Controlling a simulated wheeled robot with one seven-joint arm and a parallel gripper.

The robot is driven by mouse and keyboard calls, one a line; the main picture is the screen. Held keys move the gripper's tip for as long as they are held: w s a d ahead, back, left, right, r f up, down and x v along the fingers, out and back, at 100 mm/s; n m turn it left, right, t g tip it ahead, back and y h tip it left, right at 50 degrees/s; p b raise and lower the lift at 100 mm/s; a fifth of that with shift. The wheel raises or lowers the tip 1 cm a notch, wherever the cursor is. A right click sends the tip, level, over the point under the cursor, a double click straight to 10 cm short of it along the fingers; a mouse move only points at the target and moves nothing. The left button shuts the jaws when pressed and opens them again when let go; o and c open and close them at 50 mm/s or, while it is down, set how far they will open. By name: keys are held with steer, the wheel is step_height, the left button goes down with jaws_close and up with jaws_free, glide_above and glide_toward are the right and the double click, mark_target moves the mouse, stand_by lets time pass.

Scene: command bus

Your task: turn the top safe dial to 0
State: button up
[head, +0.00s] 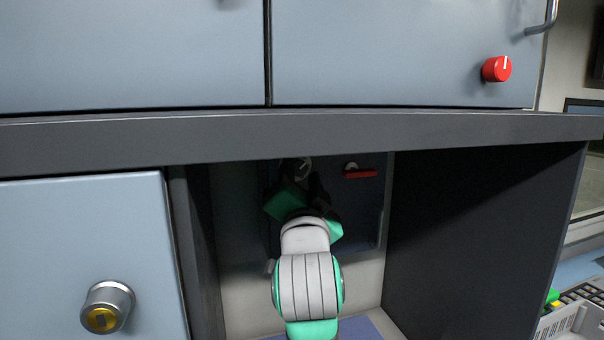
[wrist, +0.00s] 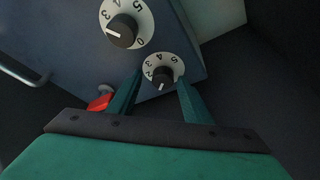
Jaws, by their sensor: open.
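The safe (head: 372,215) is a dark box inside the open cabinet bay. Its face (wrist: 80,60) shows in the wrist view with two black knobs on white numbered discs. The dial close to my fingertips (wrist: 162,70), apparently the top one, has its white mark pointing down in the picture; its numeral is not clear. The other dial (wrist: 122,28) has its mark pointing left, away from its 0. In the head view one dial (head: 301,167) is partly hidden by my gripper (head: 305,186). My gripper (wrist: 160,92) is open, its fingers on either side of the nearer dial; contact is unclear.
A red handle (head: 360,173) sits on the safe, also near my left finger in the wrist view (wrist: 101,102). The dark counter edge (head: 300,136) is above my arm, and bay walls (head: 470,230) stand on both sides. A red knob (head: 497,69) is on an upper door.

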steer(key=shift+a, duration=0.15)
steer(key=c, duration=1.1)
steer(key=shift+o, duration=0.2)
steer(key=shift+w+d+f+n+y, duration=0.1)
steer(key=shift+d+f+n+y, duration=0.1)
steer(key=shift+n+y, duration=0.35)
steer(key=n+y, duration=0.2)
steer(key=n, duration=0.4)
steer(key=shift+a+f, duration=0.1)
steer(key=n+y, duration=0.2)
steer(key=n, duration=0.1)
steer(key=n+y, duration=0.2)
steer(key=n, duration=0.2)
steer(key=shift+w+g+y, duration=0.2)
steer(key=shift+g+y, duration=0.05)
steer(key=shift+g, duration=0.05)
